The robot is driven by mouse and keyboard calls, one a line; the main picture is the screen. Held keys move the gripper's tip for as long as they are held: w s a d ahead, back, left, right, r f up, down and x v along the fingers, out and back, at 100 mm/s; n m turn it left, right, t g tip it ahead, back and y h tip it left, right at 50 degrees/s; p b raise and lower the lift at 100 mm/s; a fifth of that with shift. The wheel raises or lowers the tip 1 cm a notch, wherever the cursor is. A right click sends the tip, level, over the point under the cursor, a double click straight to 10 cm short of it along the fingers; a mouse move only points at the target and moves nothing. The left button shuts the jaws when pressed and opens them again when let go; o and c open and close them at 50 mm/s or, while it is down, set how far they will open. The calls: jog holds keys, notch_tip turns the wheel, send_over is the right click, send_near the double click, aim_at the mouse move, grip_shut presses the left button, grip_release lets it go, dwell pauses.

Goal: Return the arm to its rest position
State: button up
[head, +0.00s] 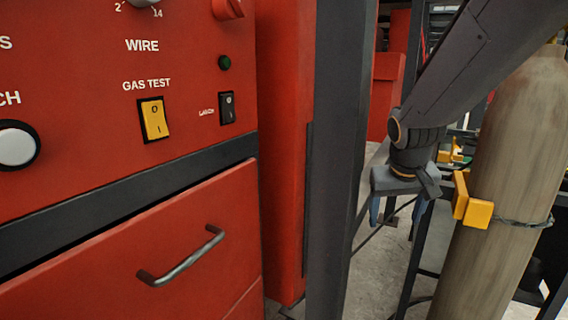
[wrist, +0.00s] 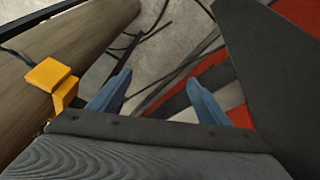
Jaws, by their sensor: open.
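My gripper (head: 391,212) hangs at the end of my arm, pointing down, in the right half of the head view. It is between a dark upright post (head: 338,150) and a beige gas cylinder (head: 505,150). In the wrist view its two blue fingers stand well apart, so my gripper (wrist: 160,98) is open. Nothing is between the fingers; grey floor, red surfaces and dark bars show beyond them.
A red machine (head: 200,50) with a yellow gas test switch (head: 154,119) and a drawer handle (head: 182,257) fills the left. A yellow bracket (head: 470,207) on the cylinder sits close beside my gripper, also at left in the wrist view (wrist: 52,82). Cables cross the floor.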

jog(key=s+a+f+g+y, duration=0.2)
jog(key=s+a+f, duration=0.4)
jog(key=s+f, duration=0.55)
jog(key=s+a+f+n+g+b, duration=0.1)
jog(key=s+a+f+n+b, duration=0.25)
jog(key=a+f+b, duration=0.6)
jog(key=s+a+f+n+g+b, duration=0.15)
jog(key=s+a+f+b, duration=0.35)
jog(key=b, duration=0.8)
jog(key=d+r+m+p, duration=0.4)
jog(key=d+r+p, duration=0.9)
jog(key=p, duration=1.1)
notch_tip(320, 180, up, 4)
jog(key=shift+w+d+f, duration=0.2)
jog(key=shift+w+d, duration=0.1)
jog(key=shift+d, duration=0.1)
jog(key=shift+m, duration=0.3)
